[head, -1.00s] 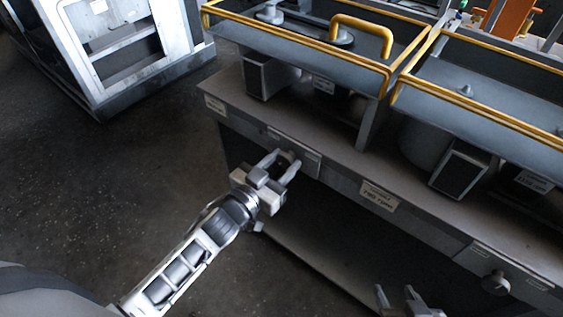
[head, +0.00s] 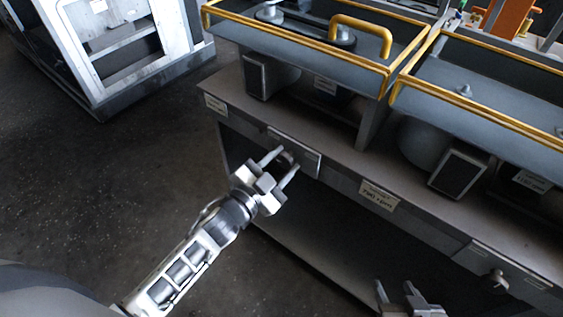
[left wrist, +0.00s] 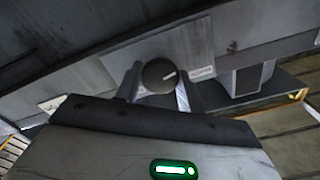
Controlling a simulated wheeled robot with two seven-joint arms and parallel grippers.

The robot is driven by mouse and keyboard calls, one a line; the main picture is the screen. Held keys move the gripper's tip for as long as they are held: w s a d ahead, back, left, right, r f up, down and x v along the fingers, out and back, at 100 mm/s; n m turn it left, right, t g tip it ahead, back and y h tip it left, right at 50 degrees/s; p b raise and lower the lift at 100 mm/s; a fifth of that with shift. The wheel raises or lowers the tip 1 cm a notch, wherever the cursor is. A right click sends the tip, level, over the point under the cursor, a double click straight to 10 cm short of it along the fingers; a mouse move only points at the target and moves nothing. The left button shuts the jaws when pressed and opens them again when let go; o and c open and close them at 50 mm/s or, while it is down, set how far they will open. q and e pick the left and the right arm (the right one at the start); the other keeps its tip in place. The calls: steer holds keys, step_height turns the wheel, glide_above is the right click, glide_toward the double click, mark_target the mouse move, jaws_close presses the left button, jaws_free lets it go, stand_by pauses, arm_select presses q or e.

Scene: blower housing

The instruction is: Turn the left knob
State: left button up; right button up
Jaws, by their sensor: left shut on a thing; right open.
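The left knob (left wrist: 160,75) is a dark round knob with a pale line on its face, in the left wrist view between the two fingers of my left gripper (left wrist: 158,88). In the head view my left gripper (head: 281,161) is shut on the knob at the front panel (head: 308,157), and its fingers partly hide the knob. My right gripper (head: 396,290) is at the bottom edge of the head view, fingers apart and empty, in front of the bench. The right knob (head: 497,278) is on the panel at the lower right.
The grey bench carries labels, one between the knobs (head: 378,195). Yellow rails (head: 300,45) edge the trays above it. A white-framed cabinet (head: 110,60) stands at the back left. The dark floor (head: 110,170) on the left is clear.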

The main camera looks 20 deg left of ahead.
stand_by(0.3)
arm_select(q)
steer(key=o, duration=1)
steer(key=shift+c, duration=0.2)
steer(key=b+v, duration=0.1)
steer(key=v, duration=1.5)
steer(key=s+d+f+n+g+y, duration=0.2)
steer(key=d+f+n+g, duration=0.3)
steer(key=f+n, duration=0.3)
steer(key=shift+f+g+y, duration=0.5)
steer(key=shift+f+g, duration=0.05)
steer(key=shift+g, duration=0.25)
